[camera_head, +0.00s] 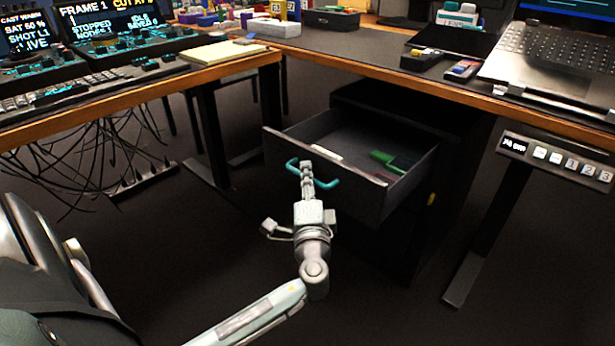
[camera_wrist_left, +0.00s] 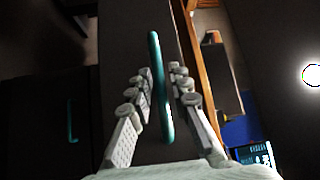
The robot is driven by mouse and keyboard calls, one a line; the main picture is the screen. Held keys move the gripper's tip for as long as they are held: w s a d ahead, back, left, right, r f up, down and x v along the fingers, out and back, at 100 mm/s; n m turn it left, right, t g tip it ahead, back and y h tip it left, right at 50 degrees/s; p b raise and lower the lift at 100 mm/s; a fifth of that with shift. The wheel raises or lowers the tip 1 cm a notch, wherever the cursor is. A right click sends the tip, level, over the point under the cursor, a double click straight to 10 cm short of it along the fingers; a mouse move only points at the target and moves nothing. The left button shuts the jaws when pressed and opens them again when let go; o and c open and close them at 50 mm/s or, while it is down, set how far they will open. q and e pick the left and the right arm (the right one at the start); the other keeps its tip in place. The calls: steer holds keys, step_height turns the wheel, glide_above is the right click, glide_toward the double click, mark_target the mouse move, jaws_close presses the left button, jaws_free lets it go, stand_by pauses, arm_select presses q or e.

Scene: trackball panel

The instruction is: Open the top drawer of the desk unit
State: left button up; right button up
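The top drawer (camera_head: 352,193) of the dark desk unit (camera_head: 455,128) stands pulled out under the desk, and its inside shows. My left gripper (camera_head: 307,168) is at the teal bar handle (camera_head: 328,184) on the drawer's front. In the left wrist view the handle (camera_wrist_left: 154,50) runs between the two fingers of my left gripper (camera_wrist_left: 161,78). My right gripper is in neither view.
The drawer holds green items (camera_head: 390,160) and a white item (camera_head: 326,152). Another teal handle (camera_wrist_left: 72,120) shows in the left wrist view. A laptop (camera_head: 555,65) stands on the desktop above. Cables hang at left, and a desk leg (camera_head: 487,235) stands at right. Open floor lies before the drawer.

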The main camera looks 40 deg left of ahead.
arm_select(q)
steer(key=v, duration=0.7)
steer(key=shift+s+d, duration=0.2)
